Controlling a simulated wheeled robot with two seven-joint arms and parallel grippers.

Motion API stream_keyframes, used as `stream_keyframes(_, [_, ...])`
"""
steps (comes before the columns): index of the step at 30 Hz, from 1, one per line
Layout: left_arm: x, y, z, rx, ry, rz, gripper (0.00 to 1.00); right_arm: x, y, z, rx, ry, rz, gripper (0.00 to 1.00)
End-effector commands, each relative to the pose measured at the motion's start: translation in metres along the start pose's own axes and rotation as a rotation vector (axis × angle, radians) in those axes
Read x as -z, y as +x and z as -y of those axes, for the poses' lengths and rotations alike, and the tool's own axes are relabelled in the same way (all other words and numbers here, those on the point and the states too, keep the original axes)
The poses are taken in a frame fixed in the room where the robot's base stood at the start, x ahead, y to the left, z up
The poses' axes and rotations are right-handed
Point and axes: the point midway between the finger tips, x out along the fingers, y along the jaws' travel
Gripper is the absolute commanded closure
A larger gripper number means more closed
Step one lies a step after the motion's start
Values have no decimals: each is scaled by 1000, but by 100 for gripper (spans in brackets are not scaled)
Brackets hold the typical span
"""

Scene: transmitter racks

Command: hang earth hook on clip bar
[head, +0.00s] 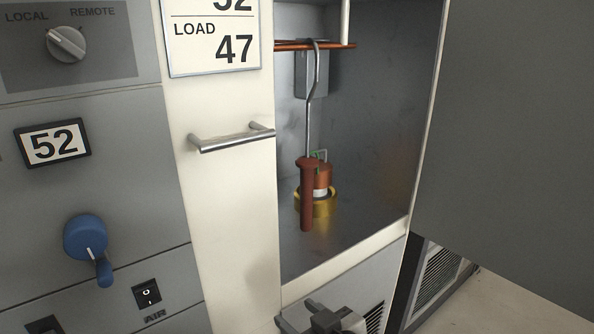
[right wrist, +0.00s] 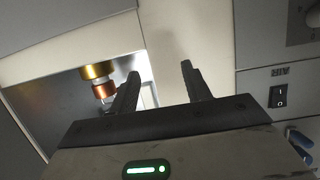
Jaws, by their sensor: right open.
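The earth hook is a bent grey metal rod with a red-brown handle (head: 307,195), upright inside the open cabinet in the head view. Its curved top is at a copper-coloured bar (head: 335,45) near the top of the opening and looks hung over it. I take this as the clip bar. My right gripper (head: 338,318) is low at the bottom edge of the head view, below the opening and apart from the handle. In the right wrist view its two fingers (right wrist: 160,85) are spread with nothing between them. My left gripper is not in view.
A copper-coloured cylinder with a gold ring (head: 323,205) stands behind the handle; the gold ring also shows in the wrist view (right wrist: 98,71). A bar handle (head: 232,139) sticks out left of the opening. A large grey panel (head: 505,130) bounds the right.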

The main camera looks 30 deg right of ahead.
Motion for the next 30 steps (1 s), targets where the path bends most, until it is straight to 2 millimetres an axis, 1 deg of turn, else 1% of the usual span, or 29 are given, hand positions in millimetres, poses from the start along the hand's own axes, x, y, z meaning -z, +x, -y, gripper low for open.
stream_keyframes(1, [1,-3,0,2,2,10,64,48,-4,-22,-55,12,-85,52])
stream_keyframes(3, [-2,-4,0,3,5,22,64,94,-14,-48,-118,21,-173,52])
stream_keyframes(6, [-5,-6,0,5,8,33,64,139,-31,-74,-186,32,-264,52])
stream_keyframes(9, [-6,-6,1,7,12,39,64,162,-40,-88,-223,36,-312,52])
stream_keyframes(11, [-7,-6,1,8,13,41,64,168,-36,-92,-231,38,-322,52])
stream_keyframes(13, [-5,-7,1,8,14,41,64,173,-26,-95,-232,38,-323,52])
stream_keyframes(21, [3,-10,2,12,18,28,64,190,29,-107,-229,38,-321,52])
stream_keyframes(24, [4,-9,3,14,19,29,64,193,43,-111,-229,36,-319,52])
stream_keyframes(30, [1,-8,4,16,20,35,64,196,56,-114,-229,36,-319,52])
